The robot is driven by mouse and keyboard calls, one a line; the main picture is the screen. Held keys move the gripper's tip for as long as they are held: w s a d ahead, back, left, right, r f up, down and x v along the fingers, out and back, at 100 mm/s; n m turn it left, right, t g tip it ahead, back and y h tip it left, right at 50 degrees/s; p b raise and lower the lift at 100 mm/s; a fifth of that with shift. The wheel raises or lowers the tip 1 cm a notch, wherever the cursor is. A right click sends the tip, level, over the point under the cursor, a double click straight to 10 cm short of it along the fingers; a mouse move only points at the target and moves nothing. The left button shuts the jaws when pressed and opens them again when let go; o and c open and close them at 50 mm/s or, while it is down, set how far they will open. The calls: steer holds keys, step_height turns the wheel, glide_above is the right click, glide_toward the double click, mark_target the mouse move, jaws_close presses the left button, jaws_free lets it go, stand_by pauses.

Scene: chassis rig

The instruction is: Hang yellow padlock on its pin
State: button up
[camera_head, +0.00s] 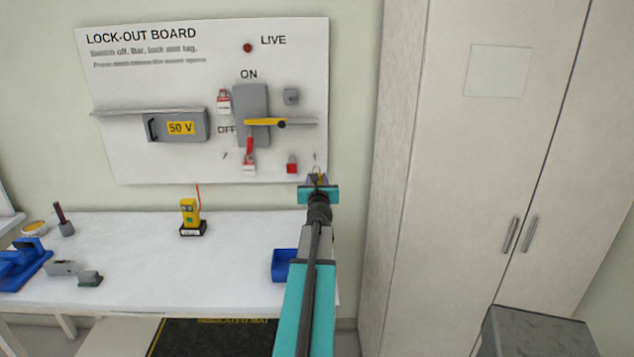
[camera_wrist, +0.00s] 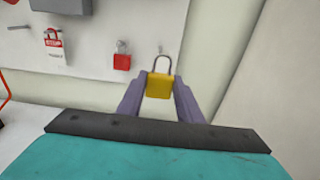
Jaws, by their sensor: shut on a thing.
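My gripper (camera_head: 318,183) is shut on the yellow padlock (camera_wrist: 159,86), in front of the lower right corner of the lock-out board (camera_head: 150,165). In the wrist view, the padlock's body sits between the two fingertips with its grey shackle pointing up. In the head view, the padlock (camera_head: 317,178) is small and partly hidden by my gripper. A small thin pin (camera_head: 314,155) shows on the board just above it. The shackle appears below this pin and apart from it.
A red padlock (camera_head: 292,165) hangs to the left, also in the wrist view (camera_wrist: 122,62). A red and white tag (camera_wrist: 54,45) hangs further left. The yellow switch handle (camera_head: 265,122) sticks out above. A tall cabinet (camera_head: 440,150) stands close on the right. A white bench (camera_head: 140,260) lies below.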

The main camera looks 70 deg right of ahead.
steer(key=shift+r+x, duration=0.35)
steer(key=shift+x, duration=5.95)
steer(key=v, duration=0.8)
steer(key=shift+a+f, duration=0.15)
steer(key=shift+a, duration=0.3)
steer(key=shift+a, duration=0.15)
